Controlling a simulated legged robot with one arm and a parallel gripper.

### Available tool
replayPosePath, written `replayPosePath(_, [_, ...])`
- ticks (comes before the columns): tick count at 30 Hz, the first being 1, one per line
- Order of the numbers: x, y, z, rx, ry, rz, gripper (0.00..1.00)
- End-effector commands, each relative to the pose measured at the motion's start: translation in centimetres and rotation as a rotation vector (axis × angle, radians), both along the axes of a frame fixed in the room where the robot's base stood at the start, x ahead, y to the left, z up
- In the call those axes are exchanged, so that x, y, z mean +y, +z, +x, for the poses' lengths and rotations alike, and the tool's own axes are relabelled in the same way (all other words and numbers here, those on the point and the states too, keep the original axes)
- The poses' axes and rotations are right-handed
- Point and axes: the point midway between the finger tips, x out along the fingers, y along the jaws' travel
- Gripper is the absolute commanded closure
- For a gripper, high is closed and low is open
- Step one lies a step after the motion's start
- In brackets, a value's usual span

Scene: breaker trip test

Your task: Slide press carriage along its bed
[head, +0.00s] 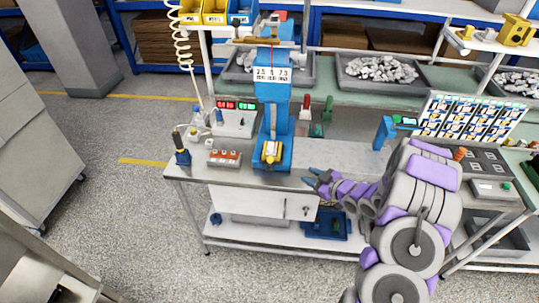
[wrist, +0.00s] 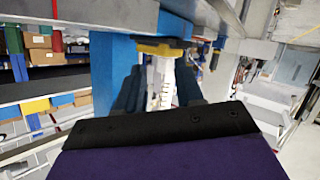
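The blue press (head: 272,100) stands upright on the workbench, with a scale label on its column. A small yellow carriage (head: 271,153) sits low on its blue bed (head: 270,166), near the bench's front edge. My gripper (head: 310,177) is to the right of the bed, apart from it, near the front edge. Its two dark fingers are spread, with nothing held between them. In the wrist view my gripper (wrist: 160,92) shows a gap between the fingers. A yellow part and a pale ribbed part appear beyond that gap; I cannot tell whether they are the carriage.
A red-and-white terminal block (head: 224,158) and a box with lit displays (head: 235,120) stand left of the press. Red and green pieces (head: 318,126) stand behind it to the right. The bench top (head: 345,158) is fairly clear between the press and the blue stand (head: 384,132).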

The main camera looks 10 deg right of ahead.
Motion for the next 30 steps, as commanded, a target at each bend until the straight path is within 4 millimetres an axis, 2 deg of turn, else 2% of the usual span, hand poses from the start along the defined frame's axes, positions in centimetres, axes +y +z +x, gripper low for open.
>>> replayPosePath(7, [1.7,0.4,-3.0,-0.151,0.086,0.219,0.63])
replayPosePath(13, [2.2,0.9,-3.9,-0.2,0.107,0.282,0.63])
replayPosePath(20, [3.7,0.9,-2.4,-0.202,0.113,0.283,0.63])
replayPosePath(30, [6.8,0.8,1.7,-0.201,0.111,0.284,0.63])
